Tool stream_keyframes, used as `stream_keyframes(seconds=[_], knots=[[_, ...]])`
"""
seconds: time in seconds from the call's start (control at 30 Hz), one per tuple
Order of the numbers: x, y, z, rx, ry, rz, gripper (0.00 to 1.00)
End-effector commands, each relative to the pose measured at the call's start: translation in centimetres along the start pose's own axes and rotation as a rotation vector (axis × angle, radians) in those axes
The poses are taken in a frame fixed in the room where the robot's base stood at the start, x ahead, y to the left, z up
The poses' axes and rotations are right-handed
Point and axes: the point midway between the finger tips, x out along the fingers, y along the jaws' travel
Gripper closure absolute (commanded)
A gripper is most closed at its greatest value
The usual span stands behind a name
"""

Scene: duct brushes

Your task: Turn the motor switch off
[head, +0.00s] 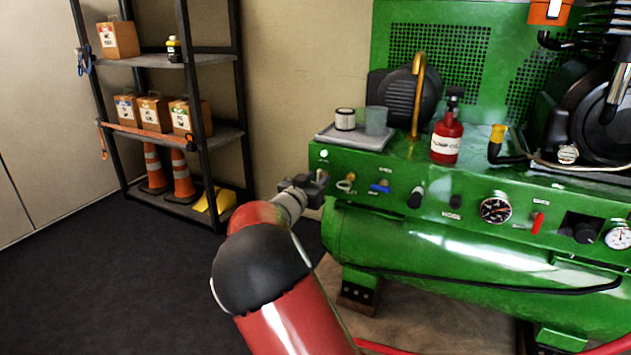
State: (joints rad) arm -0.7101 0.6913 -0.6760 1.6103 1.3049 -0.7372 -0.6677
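The green compressor's front panel (400,168) carries several controls. From left to right they include a brass fitting (346,182), a blue lever (380,187), a black-and-silver toggle-like control (415,197), a black knob (455,202), a red lever (537,222) and a dark switch box (580,230). The labels are too small to read, so I cannot tell which one is the motor switch. My gripper (322,182) is at the panel's left end, left of the brass fitting. Its fingers are small and dark, and I cannot tell whether they are open or touch the panel.
Two gauges (495,210) sit on the panel. On top stand a grey tray (350,139) with two cups, a brass pipe (417,95) and a red bottle (447,135). A green tank (450,245) lies below. A shelf rack (213,60) stands left; the dark floor there is clear.

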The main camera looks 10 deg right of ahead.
Motion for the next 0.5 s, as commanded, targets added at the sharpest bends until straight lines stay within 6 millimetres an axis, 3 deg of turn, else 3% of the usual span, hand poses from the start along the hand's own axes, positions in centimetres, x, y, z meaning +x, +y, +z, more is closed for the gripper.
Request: stream_keyframes(seconds=[0.17, 0.43, 0.5], knots=[[0.01, 0.01, -0.01, 0.000, 0.000, 0.000, 0.66], [-0.01, 0.01, -0.01, 0.000, 0.000, 0.000, 1.00], [-0.02, 0.01, -0.01, 0.000, 0.000, 0.000, 1.00]])
